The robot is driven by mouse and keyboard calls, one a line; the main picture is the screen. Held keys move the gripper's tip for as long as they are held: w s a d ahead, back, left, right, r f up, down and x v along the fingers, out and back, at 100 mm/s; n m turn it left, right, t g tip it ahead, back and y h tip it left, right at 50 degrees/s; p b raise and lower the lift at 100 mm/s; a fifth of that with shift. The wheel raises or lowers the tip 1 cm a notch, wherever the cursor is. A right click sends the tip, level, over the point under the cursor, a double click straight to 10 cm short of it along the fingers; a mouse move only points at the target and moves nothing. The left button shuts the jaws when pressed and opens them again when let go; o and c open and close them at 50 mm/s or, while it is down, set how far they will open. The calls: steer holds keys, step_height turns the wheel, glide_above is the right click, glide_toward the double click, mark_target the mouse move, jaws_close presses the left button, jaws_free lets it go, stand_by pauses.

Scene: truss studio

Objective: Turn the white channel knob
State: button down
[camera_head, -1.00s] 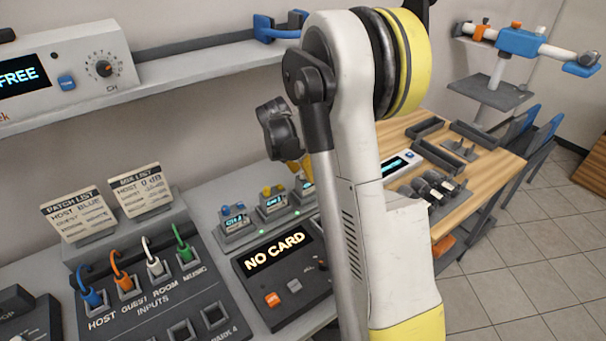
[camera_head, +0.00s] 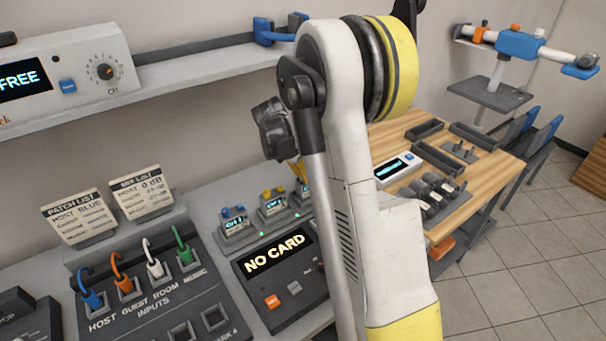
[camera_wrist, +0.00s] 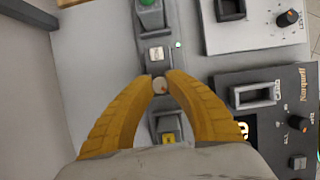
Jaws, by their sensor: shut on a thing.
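The white channel knob (camera_wrist: 160,86) is a small round cap on a grey unit, seen in the wrist view. My gripper (camera_wrist: 161,78) has its two yellow fingers closed around it, one on each side. The unit's small display (camera_wrist: 156,54) shows just beyond the fingertips. In the head view my gripper (camera_head: 298,172) is a small patch of yellow over the third unit (camera_head: 304,195), mostly hidden behind my arm. The knob cannot be made out there.
A unit with blue knobs (camera_head: 235,228) and one with yellow knobs (camera_head: 270,206) stand in the same row. A unit with a green knob (camera_wrist: 150,17) lies beyond in the wrist view. The NO CARD recorder (camera_head: 280,285) stands close in front of the row.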

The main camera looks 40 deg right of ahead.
steer(key=m+g, duration=0.1)
steer(key=m, duration=0.3)
steer(key=shift+g+p, duration=0.4)
steer(key=m, duration=0.2)
steer(key=m+g+y+p, duration=0.1)
steer(key=m, duration=0.2)
steer(key=shift+w+y, duration=0.1)
steer(key=shift+y, duration=0.2)
steer(key=m+y, duration=0.1)
steer(key=m, duration=0.1)
steer(key=m+g+p, duration=0.1)
steer(key=m, duration=0.2)
steer(key=shift+d+y, duration=0.1)
steer(key=shift+y, duration=0.3)
steer(key=shift+m+g+y, duration=0.3)
steer(key=shift+m+y, duration=0.5)
steer(key=shift+m, duration=1.4)
